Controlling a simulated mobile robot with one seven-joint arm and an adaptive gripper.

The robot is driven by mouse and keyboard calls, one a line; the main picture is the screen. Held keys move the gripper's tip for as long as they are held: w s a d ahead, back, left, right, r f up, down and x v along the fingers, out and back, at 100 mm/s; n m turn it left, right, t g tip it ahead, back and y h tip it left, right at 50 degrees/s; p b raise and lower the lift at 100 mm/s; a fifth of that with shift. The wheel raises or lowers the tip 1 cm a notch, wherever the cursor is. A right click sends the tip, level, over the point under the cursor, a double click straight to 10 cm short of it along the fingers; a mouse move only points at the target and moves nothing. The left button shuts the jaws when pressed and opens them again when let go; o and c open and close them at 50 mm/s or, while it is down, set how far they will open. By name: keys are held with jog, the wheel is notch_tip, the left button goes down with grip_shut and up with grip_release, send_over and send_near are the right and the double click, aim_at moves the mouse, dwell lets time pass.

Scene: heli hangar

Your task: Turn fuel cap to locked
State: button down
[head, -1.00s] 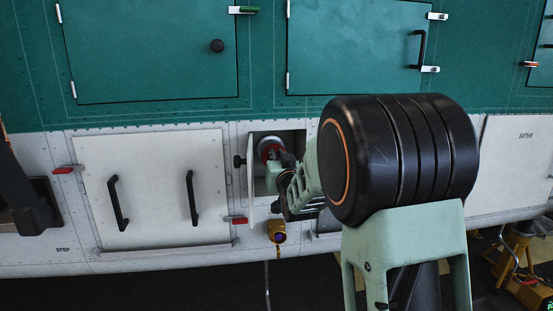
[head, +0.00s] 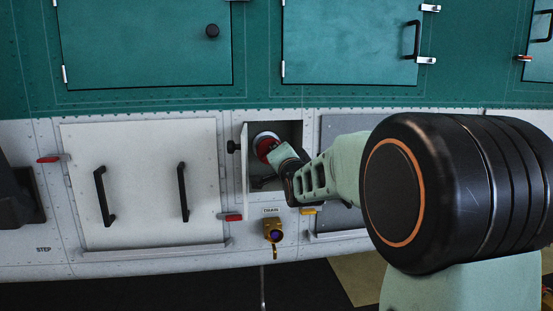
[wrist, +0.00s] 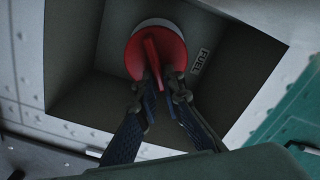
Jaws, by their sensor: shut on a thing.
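The red fuel cap (wrist: 171,45) sits on a pale round filler neck inside a recessed bay, and a raised grip bar crosses its face. It also shows in the head view (head: 265,146), partly covered by my gripper. My gripper (wrist: 163,83) is shut on the cap's bar, with one finger on each side, and reaches into the bay from the right in the head view. A FUEL label (wrist: 200,62) is on the bay's back wall beside the cap. I cannot see a locked mark.
The bay's small door (head: 244,165) stands open at its left edge, with a black knob. A brass drain fitting (head: 273,231) hangs below the bay. A white panel (head: 141,185) with two black handles is to the left, and a grey panel (head: 345,135) to the right.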

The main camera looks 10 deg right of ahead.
jog(key=shift+d+f+m+b, duration=0.15)
jog(key=shift+m+b, duration=0.3)
jog(key=shift+m, duration=0.7)
jog(key=shift+a+f+m+b, duration=0.15)
jog(key=shift+m+b, duration=0.25)
jog(key=shift+m, duration=0.8)
jog(key=shift+d+f+m+b, duration=0.2)
jog(key=shift+m+b, duration=0.25)
jog(key=shift+m, duration=0.7)
jog(key=c, duration=2.3)
grip_release()
jog(key=shift+c, duration=0.2)
jog(key=s, duration=0.7)
jog(key=shift+s, duration=0.25)
